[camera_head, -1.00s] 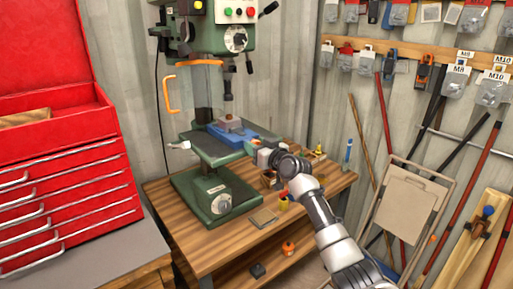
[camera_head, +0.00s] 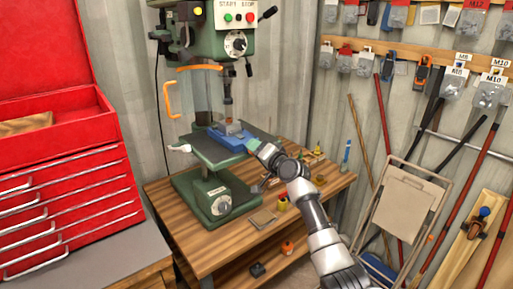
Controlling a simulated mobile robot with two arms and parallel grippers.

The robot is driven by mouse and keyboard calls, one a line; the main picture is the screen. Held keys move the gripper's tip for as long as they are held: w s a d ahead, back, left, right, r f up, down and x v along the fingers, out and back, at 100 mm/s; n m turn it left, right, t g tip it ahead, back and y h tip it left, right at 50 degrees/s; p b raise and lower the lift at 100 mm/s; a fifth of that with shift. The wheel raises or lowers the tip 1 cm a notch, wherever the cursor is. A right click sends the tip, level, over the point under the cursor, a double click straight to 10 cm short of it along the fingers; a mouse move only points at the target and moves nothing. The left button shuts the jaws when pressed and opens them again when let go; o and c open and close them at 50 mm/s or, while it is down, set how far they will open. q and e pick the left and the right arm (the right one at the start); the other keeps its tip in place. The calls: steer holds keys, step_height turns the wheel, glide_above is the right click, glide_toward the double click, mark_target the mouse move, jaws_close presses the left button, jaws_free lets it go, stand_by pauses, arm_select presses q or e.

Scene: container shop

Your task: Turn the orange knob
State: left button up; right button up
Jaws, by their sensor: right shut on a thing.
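The green drill press (camera_head: 212,195) stands on the wooden bench, with a blue vise (camera_head: 228,138) on its work table. My right gripper (camera_head: 256,146) is at the right edge of that table, beside the vise's right end. Its jaws are shut on a small part there. The gripper mostly covers that part, and its colour is hard to make out; it fits the orange knob. My left gripper is not in view.
A red tool chest (camera_head: 70,190) stands at the left. The wooden bench (camera_head: 225,245) holds small items by the press base, and an orange item (camera_head: 287,248) is on its lower shelf. A folding chair (camera_head: 403,205) leans at the right.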

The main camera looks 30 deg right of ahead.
steer(key=m+p, duration=0.2)
steer(key=m, duration=0.3)
steer(key=shift+m, duration=0.3)
steer(key=shift+f+m+p, duration=0.15)
steer(key=shift+m+p, duration=1)
steer(key=shift+m, duration=0.95)
steer(key=o, duration=0.9)
steer(key=shift+s, duration=0.1)
steer(key=s, duration=0.3)
steer(key=s+b, duration=0.1)
steer(key=s, duration=0.3)
steer(key=s+d, duration=0.1)
steer(key=s, duration=0.2)
steer(key=shift+s+b, duration=0.3)
